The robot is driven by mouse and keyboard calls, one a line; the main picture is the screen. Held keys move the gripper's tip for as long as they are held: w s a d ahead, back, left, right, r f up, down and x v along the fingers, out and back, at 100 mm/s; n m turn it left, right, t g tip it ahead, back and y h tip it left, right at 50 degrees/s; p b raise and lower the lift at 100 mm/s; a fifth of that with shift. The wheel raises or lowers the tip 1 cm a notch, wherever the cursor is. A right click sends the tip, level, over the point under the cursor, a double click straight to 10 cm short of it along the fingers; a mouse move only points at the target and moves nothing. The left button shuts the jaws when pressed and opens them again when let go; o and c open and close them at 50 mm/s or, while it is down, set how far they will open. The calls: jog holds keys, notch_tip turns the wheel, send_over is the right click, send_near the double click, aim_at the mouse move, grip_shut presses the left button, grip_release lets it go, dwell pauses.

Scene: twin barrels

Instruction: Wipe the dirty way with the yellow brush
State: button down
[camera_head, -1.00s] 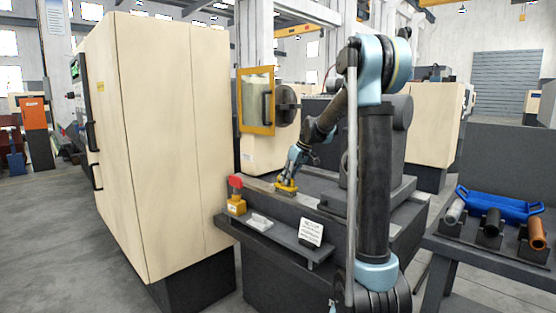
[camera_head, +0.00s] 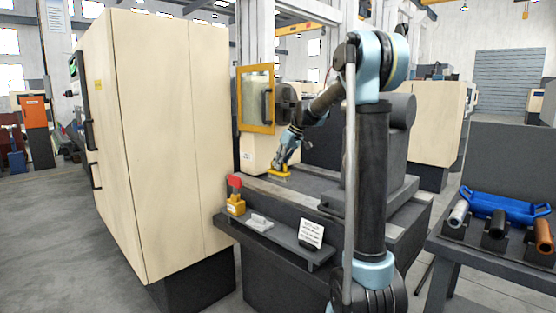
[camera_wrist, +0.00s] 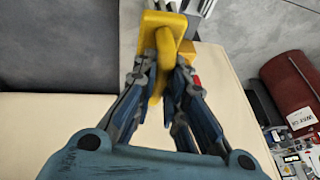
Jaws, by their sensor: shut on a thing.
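The yellow brush (camera_head: 278,174) is in my gripper (camera_head: 281,162) at the far end of the machine bed in the head view. It looks low, at or just over the bed surface; contact is unclear. In the wrist view my gripper (camera_wrist: 165,82) is shut on the brush's yellow handle (camera_wrist: 164,45), with its yellow block at the top edge. The way (camera_head: 282,191) is a long strip along the bed, running from the cream machine toward my arm. Dirt on it is too small to tell, and my arm hides part of the bed.
A yellow block with a red top (camera_head: 235,204) stands at the near left of the bed. A front shelf holds a small grey item (camera_head: 260,221) and a white card (camera_head: 311,233). A tall cream cabinet (camera_head: 160,140) stands left. A blue tray (camera_head: 503,206) lies right.

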jog(key=shift+r, duration=1.5)
